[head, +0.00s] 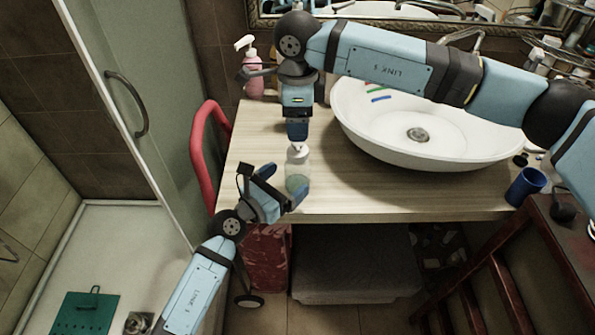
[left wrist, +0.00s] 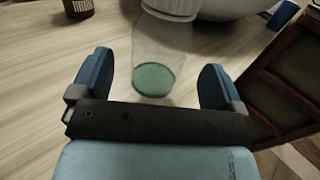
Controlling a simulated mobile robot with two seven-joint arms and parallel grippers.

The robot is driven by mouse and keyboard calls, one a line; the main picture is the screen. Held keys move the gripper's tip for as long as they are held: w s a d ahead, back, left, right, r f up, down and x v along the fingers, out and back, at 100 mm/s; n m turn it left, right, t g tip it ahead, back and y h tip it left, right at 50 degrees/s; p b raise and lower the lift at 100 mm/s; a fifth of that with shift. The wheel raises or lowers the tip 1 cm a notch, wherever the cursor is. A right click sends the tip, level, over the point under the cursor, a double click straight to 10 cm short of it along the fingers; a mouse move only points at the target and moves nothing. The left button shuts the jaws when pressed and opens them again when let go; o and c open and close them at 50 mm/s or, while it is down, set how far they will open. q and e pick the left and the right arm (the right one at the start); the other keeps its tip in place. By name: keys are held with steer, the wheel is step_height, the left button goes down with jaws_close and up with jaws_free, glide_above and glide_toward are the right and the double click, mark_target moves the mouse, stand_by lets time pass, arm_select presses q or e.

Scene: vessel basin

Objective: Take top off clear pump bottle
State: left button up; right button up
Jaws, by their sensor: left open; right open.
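The clear pump bottle (head: 297,172) stands upright near the front edge of the wooden counter, with green liquid at its bottom and a white top (head: 297,149). My left gripper (head: 287,183) is open at the bottle's lower body. In the left wrist view the bottle (left wrist: 161,45) shows between and just beyond the open fingers (left wrist: 157,68); its upper part is cut off. My right gripper (head: 297,134) points down right above the white top and is open; its fingers overlap in the head view, so the gap and any contact with the top are hidden.
A white basin (head: 440,155) sits right of the bottle on the counter (head: 400,200). A pink pump bottle (head: 252,75) stands at the back left. A blue cup (head: 525,186) is at the right end. A red rail (head: 200,160) runs along the left side.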

mark_target(289, 178)
arm_select(q)
steer(key=shift+x, duration=2.15)
